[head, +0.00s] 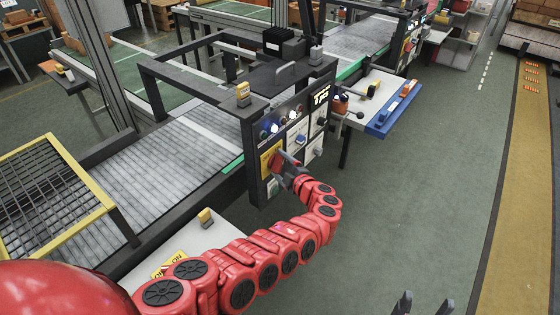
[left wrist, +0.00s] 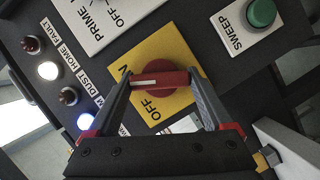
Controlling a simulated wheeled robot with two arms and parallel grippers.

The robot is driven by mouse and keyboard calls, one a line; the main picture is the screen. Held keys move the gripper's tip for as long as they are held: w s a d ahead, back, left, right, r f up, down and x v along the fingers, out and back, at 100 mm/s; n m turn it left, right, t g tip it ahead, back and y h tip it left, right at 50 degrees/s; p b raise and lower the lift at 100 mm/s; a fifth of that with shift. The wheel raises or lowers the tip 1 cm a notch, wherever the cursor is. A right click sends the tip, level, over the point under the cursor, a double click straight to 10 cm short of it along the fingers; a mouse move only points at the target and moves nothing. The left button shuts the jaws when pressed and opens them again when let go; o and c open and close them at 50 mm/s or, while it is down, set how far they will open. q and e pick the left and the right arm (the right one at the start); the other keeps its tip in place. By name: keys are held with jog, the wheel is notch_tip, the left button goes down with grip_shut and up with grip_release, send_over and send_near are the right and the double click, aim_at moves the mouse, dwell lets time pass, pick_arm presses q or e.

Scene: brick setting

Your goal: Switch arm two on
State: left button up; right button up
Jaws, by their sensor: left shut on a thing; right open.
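A red rotary switch (left wrist: 165,80) sits on a yellow plate (left wrist: 178,52) in the left wrist view. OFF is printed below it, and an N shows at the plate's left edge. A white mark on the handle's left half points toward the N. My left gripper (left wrist: 160,76) is shut on the switch handle, one finger at each end. In the head view my left gripper (head: 288,172) reaches the yellow plate (head: 266,160) on the dark control panel (head: 254,125). My right gripper (head: 422,304) is open and empty at the bottom edge, mostly out of view.
Beside the switch are a white PRIME plate (left wrist: 92,18), a green SWEEP button (left wrist: 262,12) and small lamps, two glowing, including a bluish one (left wrist: 86,122). A side table with a blue tray (head: 394,110) stands right of the panel. Green floor (head: 430,190) to the right is clear.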

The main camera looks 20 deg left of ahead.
pick_arm(q)
jog(key=shift+m+g, duration=0.7)
jog(key=shift+m, duration=0.4)
jog(key=o, duration=1.1)
jog(key=shift+o, duration=0.2)
jog(key=v, duration=1.7)
jog(key=shift+r+p, duration=0.25)
jog(key=shift+p, duration=0.1)
jog(key=shift+s+d, duration=0.1)
jog(key=shift+d, duration=0.05)
